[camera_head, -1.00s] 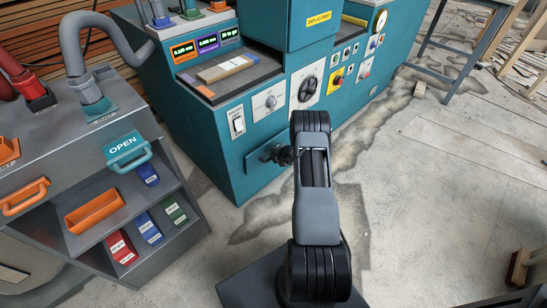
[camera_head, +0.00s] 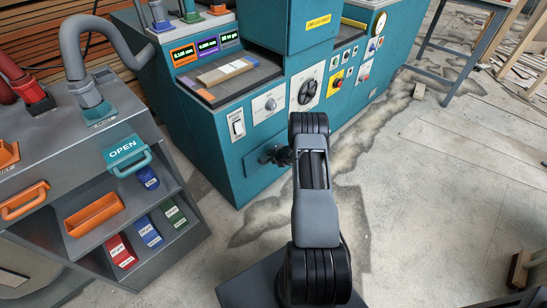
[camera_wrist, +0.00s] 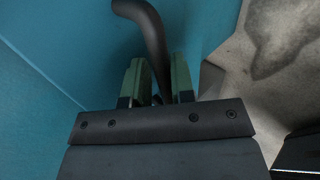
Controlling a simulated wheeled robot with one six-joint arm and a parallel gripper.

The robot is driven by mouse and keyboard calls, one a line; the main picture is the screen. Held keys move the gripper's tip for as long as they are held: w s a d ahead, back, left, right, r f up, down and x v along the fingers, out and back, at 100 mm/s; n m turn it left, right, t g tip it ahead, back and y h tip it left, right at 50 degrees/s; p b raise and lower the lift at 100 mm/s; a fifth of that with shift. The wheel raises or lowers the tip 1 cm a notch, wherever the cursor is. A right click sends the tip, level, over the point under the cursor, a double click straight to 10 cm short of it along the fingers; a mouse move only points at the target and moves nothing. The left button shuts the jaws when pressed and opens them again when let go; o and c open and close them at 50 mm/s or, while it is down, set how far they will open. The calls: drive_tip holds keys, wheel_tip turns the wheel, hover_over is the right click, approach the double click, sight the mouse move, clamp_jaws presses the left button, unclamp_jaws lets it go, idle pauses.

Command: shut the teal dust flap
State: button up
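The teal dust flap (camera_head: 127,153) is on the grey cabinet at the left in the head view. It has a sign reading OPEN and a teal bar handle. My gripper (camera_head: 281,156) is well to its right, low by the teal machine's front, small and partly covered by my arm. In the wrist view my gripper (camera_wrist: 159,80) has its two green fingers apart. A dark bent bar (camera_wrist: 148,28) runs behind or between them; I cannot tell whether they touch it. The flap is not in the wrist view.
The grey cabinet (camera_head: 70,150) also has an orange handle (camera_head: 24,200), an orange tray (camera_head: 95,213) and several coloured bins. The teal machine (camera_head: 225,130) stands behind my gripper. The concrete floor (camera_head: 420,220) to the right is mostly clear.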

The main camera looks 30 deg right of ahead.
drive_tip(key=shift+r, duration=0.1)
drive_tip(key=p+v, duration=0.3)
drive_tip(key=v, duration=1)
drive_tip(key=shift+s+r, duration=0.15)
drive_tip(key=shift+s, duration=0.15)
